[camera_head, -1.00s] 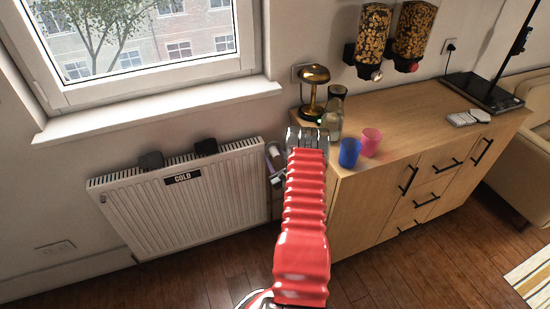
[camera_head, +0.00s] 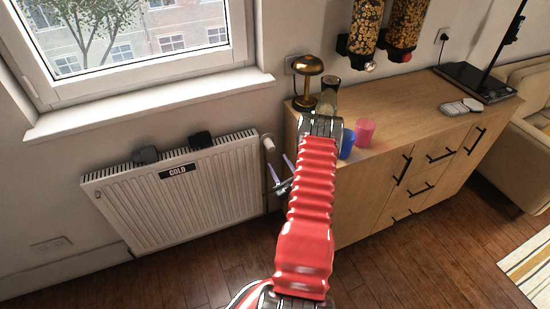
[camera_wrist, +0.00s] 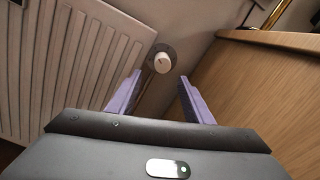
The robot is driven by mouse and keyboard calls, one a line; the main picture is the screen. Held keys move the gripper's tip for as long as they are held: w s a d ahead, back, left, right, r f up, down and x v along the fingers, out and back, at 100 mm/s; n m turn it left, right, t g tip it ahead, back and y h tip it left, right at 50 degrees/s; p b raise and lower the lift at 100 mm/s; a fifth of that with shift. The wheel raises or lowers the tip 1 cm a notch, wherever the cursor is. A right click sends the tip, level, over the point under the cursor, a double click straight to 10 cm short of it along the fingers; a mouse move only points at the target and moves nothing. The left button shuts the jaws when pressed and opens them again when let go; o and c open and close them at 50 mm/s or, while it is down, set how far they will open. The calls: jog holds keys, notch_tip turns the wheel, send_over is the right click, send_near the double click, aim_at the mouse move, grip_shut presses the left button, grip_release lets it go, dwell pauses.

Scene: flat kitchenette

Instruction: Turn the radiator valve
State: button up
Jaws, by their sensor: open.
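The white radiator (camera_head: 182,195) hangs on the wall under the window, with a black "COLD" label on its top front. Its white valve knob (camera_head: 269,143) sits at the radiator's upper right end. In the wrist view the valve knob (camera_wrist: 162,62) is round and pale with a dark surround, ahead of the fingertips and between their lines. My gripper (camera_head: 279,172) is open, its two purple fingers apart and empty, just below the knob in the head view. In the wrist view my gripper (camera_wrist: 158,78) points at the knob. The remaining gap is hard to judge.
A wooden cabinet (camera_head: 376,205) stands close on the right; its side (camera_wrist: 250,85) is near the right finger. A brass lamp (camera_head: 308,80), a blue cup (camera_head: 347,145) and a pink cup (camera_head: 365,131) stand on it. Open floor (camera_head: 205,275) lies in front of the radiator.

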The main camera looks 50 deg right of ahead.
jog(key=v, duration=0.3)
jog(key=shift+s+a, duration=0.15)
dwell(0.6)
